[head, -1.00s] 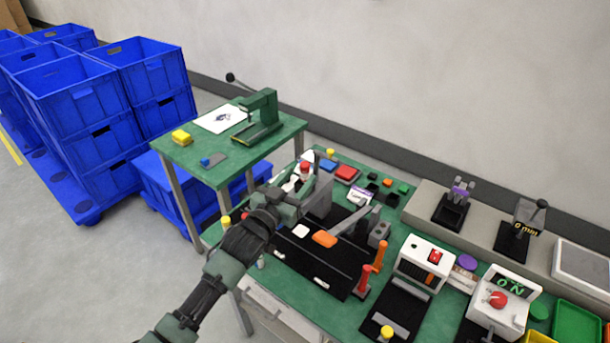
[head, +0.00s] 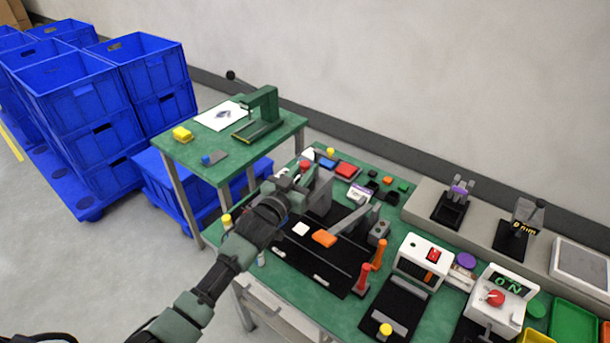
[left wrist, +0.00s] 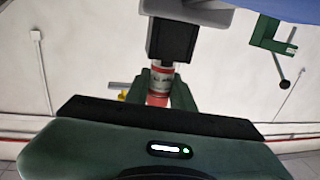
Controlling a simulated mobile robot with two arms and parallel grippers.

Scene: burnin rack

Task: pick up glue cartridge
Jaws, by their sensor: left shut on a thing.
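The glue cartridge is red and white with a printed label; it shows in the left wrist view (left wrist: 160,82), between the dark finger parts of my left gripper. In the head view my left gripper (head: 298,184) is over the far left part of the green bench. A red end (head: 305,164) shows at its tip, and the gripper hides most of the rest there. My left gripper is shut on the cartridge. I cannot tell from these views whether the cartridge is clear of its support. My right gripper is not in view.
The green bench (head: 305,317) holds a black fixture (head: 310,262) with orange parts, red and orange posts, and small testers at right. A side table (head: 180,155) with a green press (head: 262,115) stands behind left. Blue crates (head: 75,95) are stacked at far left.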

